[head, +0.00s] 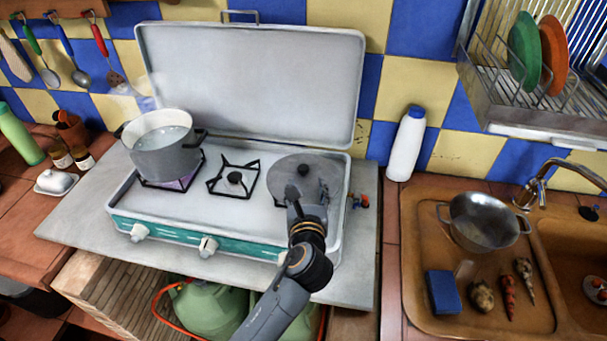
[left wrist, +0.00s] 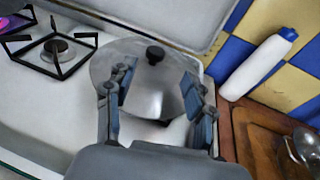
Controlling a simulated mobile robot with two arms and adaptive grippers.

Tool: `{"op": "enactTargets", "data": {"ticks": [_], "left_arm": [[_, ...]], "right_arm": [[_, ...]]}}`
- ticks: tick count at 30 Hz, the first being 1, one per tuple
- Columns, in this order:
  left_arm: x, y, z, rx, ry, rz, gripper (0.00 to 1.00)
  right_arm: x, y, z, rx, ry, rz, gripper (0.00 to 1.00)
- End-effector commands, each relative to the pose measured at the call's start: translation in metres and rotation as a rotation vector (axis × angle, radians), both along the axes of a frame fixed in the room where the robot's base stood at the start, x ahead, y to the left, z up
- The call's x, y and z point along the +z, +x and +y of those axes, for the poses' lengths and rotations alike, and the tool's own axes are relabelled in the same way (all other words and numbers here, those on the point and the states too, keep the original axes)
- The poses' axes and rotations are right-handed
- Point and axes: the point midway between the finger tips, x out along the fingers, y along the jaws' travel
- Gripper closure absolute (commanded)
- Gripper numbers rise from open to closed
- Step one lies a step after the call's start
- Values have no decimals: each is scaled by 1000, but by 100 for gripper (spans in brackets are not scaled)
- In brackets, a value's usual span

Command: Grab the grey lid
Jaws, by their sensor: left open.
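The grey lid (head: 290,172) is round and flat with a dark knob. It lies over the right burner of the camping stove (head: 228,205). My left gripper (head: 308,192) is over the lid's front right part and hides some of it. In the left wrist view, the lid (left wrist: 150,85) lies beyond and between the two spread fingers of the left gripper (left wrist: 158,80). Its black knob is a little past the fingertips. The gripper is open and holds nothing; I cannot tell whether a finger touches the lid. My right gripper is not in view.
A grey pot (head: 165,155) with steaming liquid stands on the left burner. The middle burner is bare. The stove's raised cover (head: 250,80) stands behind.

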Motion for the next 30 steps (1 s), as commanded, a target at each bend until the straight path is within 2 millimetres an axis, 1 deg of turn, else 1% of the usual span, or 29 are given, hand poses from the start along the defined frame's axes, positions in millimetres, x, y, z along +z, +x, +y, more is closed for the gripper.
{"op": "enactTargets", "data": {"ticks": [2,4,7,11,13,15,18,24,25,26,27,29,30], "left_arm": [[-1,8,0,1,0,0,46],[-2,11,0,0,-1,1,46],[-1,20,2,1,-1,1,46],[-1,40,6,1,-1,1,46],[-5,50,7,1,0,1,46],[-6,57,6,0,-1,1,46],[-8,62,7,1,-3,1,46],[-8,63,7,0,-3,1,46],[-8,63,7,0,-3,1,48],[-8,63,7,0,-3,1,54],[-8,63,7,0,-3,1,62],[-8,63,7,0,-2,1,75],[-8,63,7,0,-2,1,83]], "right_arm": [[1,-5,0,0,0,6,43],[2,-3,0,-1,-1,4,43],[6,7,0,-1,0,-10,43],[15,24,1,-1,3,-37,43],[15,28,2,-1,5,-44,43],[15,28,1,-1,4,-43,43],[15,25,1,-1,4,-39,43],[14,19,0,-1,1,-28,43],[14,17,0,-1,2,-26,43],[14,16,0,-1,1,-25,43],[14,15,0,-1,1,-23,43],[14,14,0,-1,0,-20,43],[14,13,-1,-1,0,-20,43]]}}
